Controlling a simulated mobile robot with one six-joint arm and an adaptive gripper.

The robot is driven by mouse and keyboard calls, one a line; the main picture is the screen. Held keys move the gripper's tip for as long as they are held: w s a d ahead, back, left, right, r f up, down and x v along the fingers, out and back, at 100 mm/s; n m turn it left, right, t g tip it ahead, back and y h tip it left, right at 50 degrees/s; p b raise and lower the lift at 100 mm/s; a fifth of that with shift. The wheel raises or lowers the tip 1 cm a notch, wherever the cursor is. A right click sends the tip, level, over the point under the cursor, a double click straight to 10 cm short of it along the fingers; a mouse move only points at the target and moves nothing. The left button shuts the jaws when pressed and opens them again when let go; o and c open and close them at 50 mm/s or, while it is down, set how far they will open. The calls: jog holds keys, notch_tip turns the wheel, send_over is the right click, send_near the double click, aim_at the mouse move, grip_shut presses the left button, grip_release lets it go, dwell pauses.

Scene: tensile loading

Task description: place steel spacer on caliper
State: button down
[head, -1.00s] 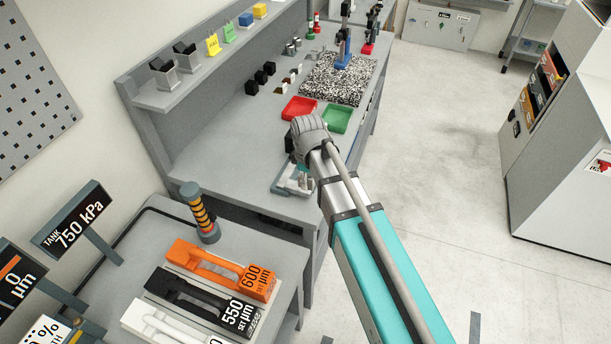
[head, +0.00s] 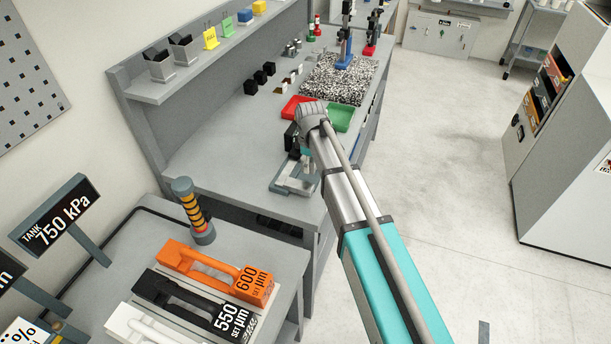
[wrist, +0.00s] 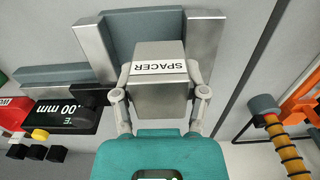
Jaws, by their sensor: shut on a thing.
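The steel spacer (wrist: 158,92) is a grey metal block with a white SPACER label, filling the middle of the wrist view. My gripper (wrist: 160,69) is shut on it, one finger on each side. The caliper (wrist: 84,62), with steel jaws, a blue-grey body and a dark display ending in "00 mm", lies just beyond the spacer. The spacer overlaps the caliper's jaw area; I cannot tell whether they touch. In the head view the caliper (head: 290,184) lies at the near end of the grey bench, and my gripper (head: 293,140) is above it. The spacer is not clear there.
Red (head: 297,108) and green (head: 340,117) trays lie behind my gripper. A speckled plate (head: 338,80) is farther back. A banded post (head: 194,212) and an orange 600 µm specimen (head: 215,270) are on the nearer table. The bench left of the caliper is clear.

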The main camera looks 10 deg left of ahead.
aim_at(310, 176)
jog(key=shift+w+a+f+b, duration=0.15)
jog(key=shift+w+f+b, duration=0.3)
jog(key=shift+w+f, duration=0.25)
jog(key=shift+s, duration=0.1)
jog(key=shift+w+a+f+b, duration=0.1)
jog(key=shift+w+f+b, duration=0.4)
jog(key=shift+f+b, duration=0.25)
jog(key=shift+s+f+b, duration=0.1)
jog(key=shift+f+b, duration=1.15)
jog(key=shift+f, duration=0.05)
jog(key=shift+f, duration=0.15)
jog(key=shift+c, duration=2)
grip_release()
notch_tip(310, 176, up, 12)
jog(key=p, duration=1.2)
jog(key=shift+r, duration=0.2)
